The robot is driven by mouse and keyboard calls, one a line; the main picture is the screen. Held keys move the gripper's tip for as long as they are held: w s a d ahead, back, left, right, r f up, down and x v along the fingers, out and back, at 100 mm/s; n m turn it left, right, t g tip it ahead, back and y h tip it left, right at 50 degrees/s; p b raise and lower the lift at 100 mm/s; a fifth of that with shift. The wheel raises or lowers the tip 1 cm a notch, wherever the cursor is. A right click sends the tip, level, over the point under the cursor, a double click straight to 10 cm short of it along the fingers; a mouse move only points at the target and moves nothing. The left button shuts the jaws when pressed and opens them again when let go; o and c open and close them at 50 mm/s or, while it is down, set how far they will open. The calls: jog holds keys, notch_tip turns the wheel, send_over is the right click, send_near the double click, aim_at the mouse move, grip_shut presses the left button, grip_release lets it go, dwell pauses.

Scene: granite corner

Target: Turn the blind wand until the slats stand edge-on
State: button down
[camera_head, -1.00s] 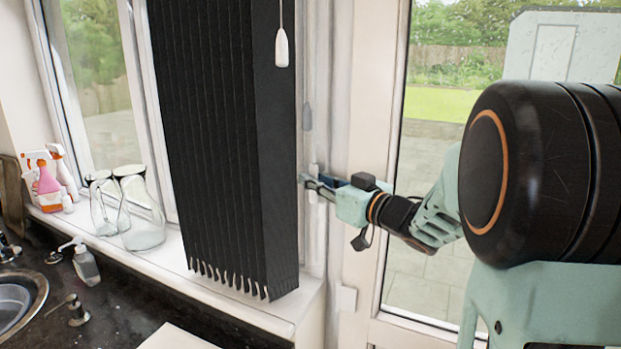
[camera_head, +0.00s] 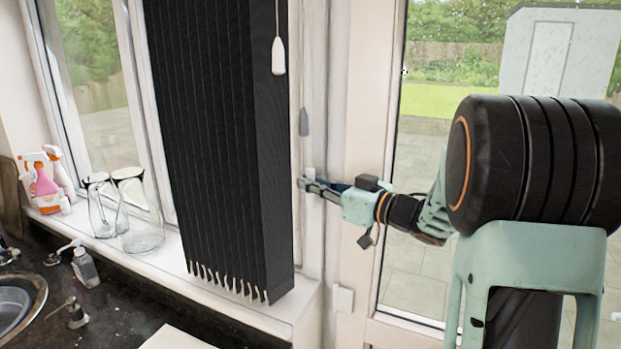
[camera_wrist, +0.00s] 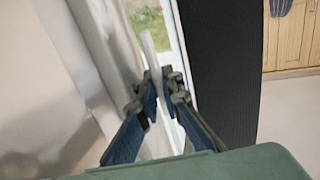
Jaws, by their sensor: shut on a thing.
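The blind (camera_head: 205,140) hangs at the window as a tall black block of vertical slats packed close together, with scalloped lower ends. Its plain dark side also shows in the wrist view (camera_wrist: 225,70). The pale, thin wand (camera_wrist: 149,48) rises between my fingertips in the wrist view, tilted slightly. My gripper (camera_head: 308,183) is right of the blind, apart from it, in front of the window frame. In the wrist view my gripper (camera_wrist: 162,88) is shut on the wand. The wand's upper run is hard to make out in the head view.
A white cord pull (camera_head: 279,55) hangs before the blind's right edge. Glass jugs (camera_head: 140,225) and spray bottles (camera_head: 45,185) stand on the sill (camera_head: 250,308). A soap dispenser (camera_head: 86,267) stands by the sink. A glazed door (camera_head: 425,160) is on the right.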

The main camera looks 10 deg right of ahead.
dwell(0.4)
jog(key=c, duration=2.4)
grip_release()
jog(key=shift+s+d, duration=0.1)
jog(key=v, duration=1.2)
jog(key=shift+d, duration=0.15)
jog(key=shift+w, duration=0.25)
